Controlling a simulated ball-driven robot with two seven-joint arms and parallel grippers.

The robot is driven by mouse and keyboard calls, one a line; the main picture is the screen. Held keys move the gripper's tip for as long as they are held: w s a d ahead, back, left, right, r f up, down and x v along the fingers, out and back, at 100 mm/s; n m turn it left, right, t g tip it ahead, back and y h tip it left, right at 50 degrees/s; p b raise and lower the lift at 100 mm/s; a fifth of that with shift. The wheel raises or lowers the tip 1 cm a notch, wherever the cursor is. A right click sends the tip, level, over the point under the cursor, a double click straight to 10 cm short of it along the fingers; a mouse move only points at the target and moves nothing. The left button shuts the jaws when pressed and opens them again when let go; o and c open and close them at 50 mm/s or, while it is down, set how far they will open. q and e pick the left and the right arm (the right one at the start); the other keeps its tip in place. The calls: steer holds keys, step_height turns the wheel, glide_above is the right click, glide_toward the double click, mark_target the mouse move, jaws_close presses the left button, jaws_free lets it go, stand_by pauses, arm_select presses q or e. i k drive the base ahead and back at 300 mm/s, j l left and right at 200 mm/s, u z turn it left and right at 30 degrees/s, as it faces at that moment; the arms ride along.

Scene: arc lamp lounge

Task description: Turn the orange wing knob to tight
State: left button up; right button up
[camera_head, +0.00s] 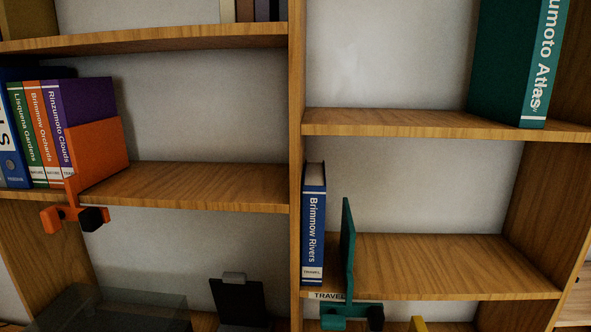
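An orange bookend (97,152) stands upright on the left middle shelf, against the right side of a row of books. At its foot, an orange clamp piece (70,212) sits at the shelf's front edge. It has an orange block (51,220) on its left and a black block (94,219) on its right. I cannot tell which part is the wing knob or how it is turned. Neither of my grippers is in view, and nothing touches the orange piece.
A teal bookend (347,249) with a similar clamp (350,315) stands beside a blue book (313,225) on the lower right shelf. A translucent dark box (115,312) and a black upright panel (238,300) are below. The left shelf (200,186) is bare right of the bookend.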

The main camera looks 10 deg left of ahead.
mark_target(50, 219)
steer(key=j+u, duration=0.15)
steer(key=u, duration=0.2)
steer(key=j+u, duration=0.2)
steer(key=u, duration=0.2)
steer(key=j+u, duration=0.2)
steer(key=u, duration=0.15)
steer(key=k, duration=0.05)
